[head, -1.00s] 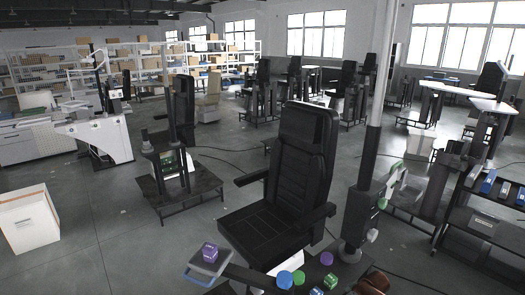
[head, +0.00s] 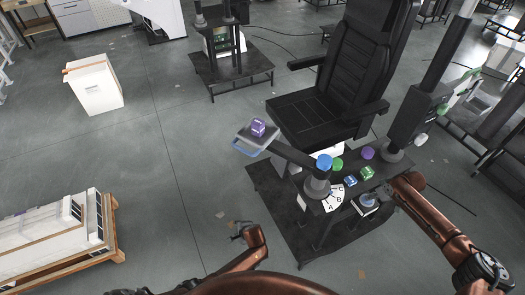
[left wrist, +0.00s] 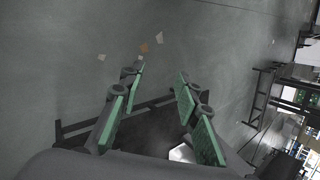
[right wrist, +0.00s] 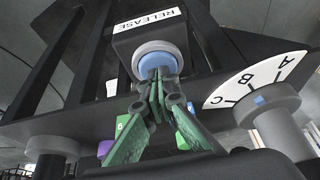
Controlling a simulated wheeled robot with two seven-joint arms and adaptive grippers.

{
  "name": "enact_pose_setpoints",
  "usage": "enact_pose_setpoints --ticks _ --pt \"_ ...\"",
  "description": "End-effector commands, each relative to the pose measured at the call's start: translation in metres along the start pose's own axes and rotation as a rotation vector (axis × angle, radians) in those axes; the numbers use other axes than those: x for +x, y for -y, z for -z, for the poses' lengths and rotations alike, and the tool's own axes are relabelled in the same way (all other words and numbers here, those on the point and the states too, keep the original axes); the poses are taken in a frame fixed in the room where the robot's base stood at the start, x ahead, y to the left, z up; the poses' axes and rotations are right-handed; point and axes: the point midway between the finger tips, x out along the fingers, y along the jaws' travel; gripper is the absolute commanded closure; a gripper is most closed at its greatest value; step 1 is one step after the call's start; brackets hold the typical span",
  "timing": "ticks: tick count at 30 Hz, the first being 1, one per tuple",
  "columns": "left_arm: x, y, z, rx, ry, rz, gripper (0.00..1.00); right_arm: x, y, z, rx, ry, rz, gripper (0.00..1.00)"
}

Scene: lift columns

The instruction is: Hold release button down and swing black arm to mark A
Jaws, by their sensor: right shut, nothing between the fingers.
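The black arm (head: 290,152) reaches up-left from its hub (head: 317,188), carrying a tray with a purple cube (head: 258,127). The blue release button (right wrist: 157,60) is under the RELEASE label. My right gripper (right wrist: 157,85) is shut, its tips at the button; whether it is pressed in I cannot tell. My left gripper (left wrist: 157,90) is open and empty, above the floor; it shows in the head view (head: 238,232).
A black chair (head: 350,90) stands behind the arm. A dark post (head: 435,75) rises at right. A white box (head: 93,85) and pallet (head: 60,235) lie left; floor between is clear.

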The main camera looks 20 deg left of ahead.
Motion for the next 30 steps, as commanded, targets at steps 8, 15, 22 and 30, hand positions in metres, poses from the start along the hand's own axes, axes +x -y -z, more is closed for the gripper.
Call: enact_pose_setpoints --ticks 8,15,22,30 --pt "-0.153 0.182 0.038 0.134 0.169 0.356 0.7 0.001 0.0 -0.001 0.0 0.001 0.001 1.0" --pt "-0.279 0.259 0.039 0.124 0.306 0.57 0.7 0.001 0.0 -0.001 0.0 0.001 0.0 1.0" --pt "-0.324 0.278 0.033 0.102 0.36 0.64 0.7 0.001 0.0 -0.001 0.0 0.002 0.0 1.0" --pt "-0.297 0.302 0.02 0.102 0.366 0.642 0.7 0.001 0.0 -0.001 0.0 0.002 0.0 1.0"
